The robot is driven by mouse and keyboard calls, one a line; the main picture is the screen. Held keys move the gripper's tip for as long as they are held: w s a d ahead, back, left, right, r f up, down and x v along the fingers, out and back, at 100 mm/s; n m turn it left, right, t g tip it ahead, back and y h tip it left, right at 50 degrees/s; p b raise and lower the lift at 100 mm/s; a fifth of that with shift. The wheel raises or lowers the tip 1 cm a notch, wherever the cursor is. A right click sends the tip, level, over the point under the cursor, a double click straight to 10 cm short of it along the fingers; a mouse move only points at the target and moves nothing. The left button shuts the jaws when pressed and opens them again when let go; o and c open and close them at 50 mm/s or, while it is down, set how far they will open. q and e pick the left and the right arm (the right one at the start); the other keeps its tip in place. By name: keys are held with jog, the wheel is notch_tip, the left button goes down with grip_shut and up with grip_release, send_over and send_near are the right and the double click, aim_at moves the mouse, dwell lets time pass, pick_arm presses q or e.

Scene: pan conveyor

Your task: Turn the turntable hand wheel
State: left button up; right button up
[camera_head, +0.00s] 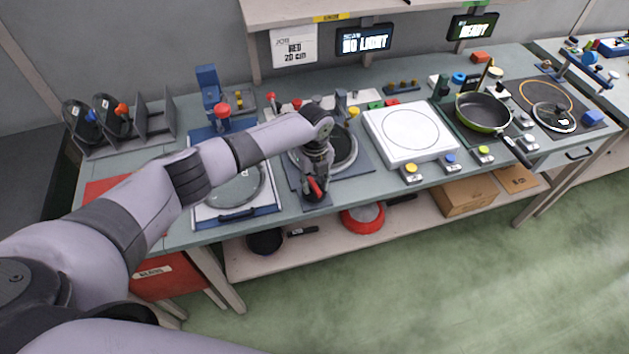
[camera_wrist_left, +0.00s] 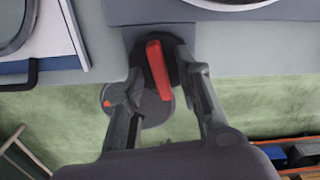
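The turntable (camera_head: 367,160) is a dark blue base with a round disc, partly hidden behind my left arm in the head view. At its front edge sits the hand wheel, a dark round part with a red bar (camera_head: 314,187). In the left wrist view the red bar (camera_wrist_left: 158,72) stands out between the fingers. My left gripper (camera_head: 316,182) points down at the wheel from above. In the left wrist view its two fingers (camera_wrist_left: 166,84) are apart, one on each side of the bar, with visible gaps. My right gripper is not in view.
A white square unit (camera_head: 410,132) stands right of the turntable. A blue-edged tray (camera_head: 237,216) lies to the left. A green pan (camera_head: 484,112) sits farther right. The lower shelf holds a red pan (camera_head: 362,219) and a cardboard box (camera_head: 466,196). The floor in front is clear.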

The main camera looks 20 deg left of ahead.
pick_arm(q)
grip_shut()
jog(key=shift+n, duration=0.4)
dwell(0.4)
jog(key=n+p, duration=0.1)
jog(key=n, duration=0.1)
jog(key=shift+r+n, duration=0.1)
jog(key=shift+n, duration=0.3)
jog(key=n+p, duration=0.1)
jog(key=n, duration=0.2)
jog(key=shift+n, duration=0.3)
jog(key=n+p, duration=0.1)
jog(key=n, duration=0.4)
jog(key=shift+n+p, duration=0.3)
jog(key=shift+p, duration=0.1)
jog(key=n+p, duration=0.1)
jog(key=n, duration=0.4)
jog(key=shift+w+p, duration=0.1)
jog(key=shift+p, duration=0.2)
jog(key=shift+n, duration=0.3)
